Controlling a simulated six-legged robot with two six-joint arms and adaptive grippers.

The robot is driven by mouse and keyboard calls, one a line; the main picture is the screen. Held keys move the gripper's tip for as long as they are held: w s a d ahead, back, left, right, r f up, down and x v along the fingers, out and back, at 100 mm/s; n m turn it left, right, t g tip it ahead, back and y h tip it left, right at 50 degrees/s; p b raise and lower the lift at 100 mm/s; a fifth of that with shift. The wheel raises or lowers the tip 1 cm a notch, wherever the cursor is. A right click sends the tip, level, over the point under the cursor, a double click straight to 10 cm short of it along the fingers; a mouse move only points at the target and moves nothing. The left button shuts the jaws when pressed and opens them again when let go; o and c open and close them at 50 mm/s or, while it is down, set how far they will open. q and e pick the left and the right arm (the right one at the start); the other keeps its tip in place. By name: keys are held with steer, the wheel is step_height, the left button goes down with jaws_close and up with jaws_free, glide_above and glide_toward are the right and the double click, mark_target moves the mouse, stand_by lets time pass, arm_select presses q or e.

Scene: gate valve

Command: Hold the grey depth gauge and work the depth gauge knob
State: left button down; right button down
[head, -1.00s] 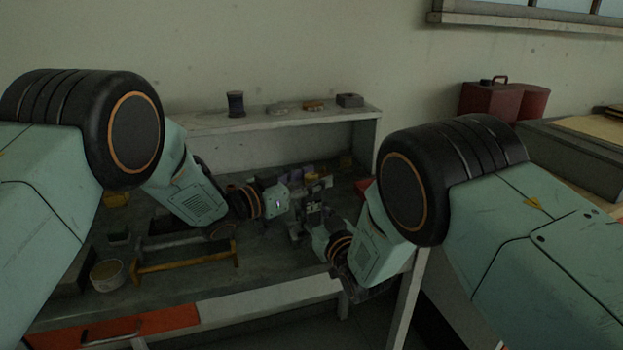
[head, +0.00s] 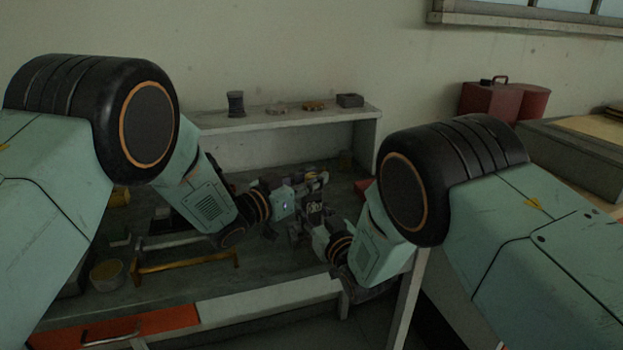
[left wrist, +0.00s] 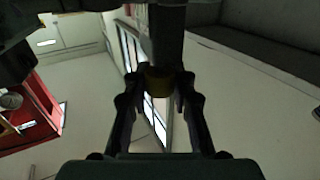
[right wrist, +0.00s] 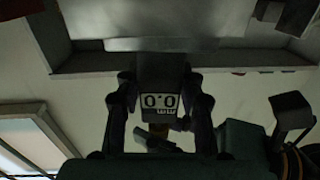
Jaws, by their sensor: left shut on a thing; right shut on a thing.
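The grey depth gauge (right wrist: 163,75) stands between the fingers of my right gripper (right wrist: 163,98), which is shut on its body. Its face shows a pale dial panel with two round digits in the right wrist view. In the head view the gauge (head: 315,209) is small and dark above my right gripper (head: 314,222). The depth gauge knob (left wrist: 159,83) is dull yellow. It sits between the fingertips of my left gripper (left wrist: 159,90), which is shut on it, with a dark bar just beyond. In the head view my left gripper (head: 314,180) hides the knob.
The workbench (head: 215,283) lies below both grippers. A yellow-handled tool (head: 185,264) and a round tin (head: 107,274) are on its left part. A raised shelf (head: 290,119) behind carries a spool (head: 236,104) and small items. A red canister (head: 484,101) stands at the right.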

arm_select(q)
steer(key=shift+s+d+n+t+y, duration=0.1)
steer(key=shift+n+t+y, duration=0.65)
steer(key=shift+y, duration=0.25)
steer(key=c, duration=1.1)
jaws_free()
steer(key=v, duration=1.2)
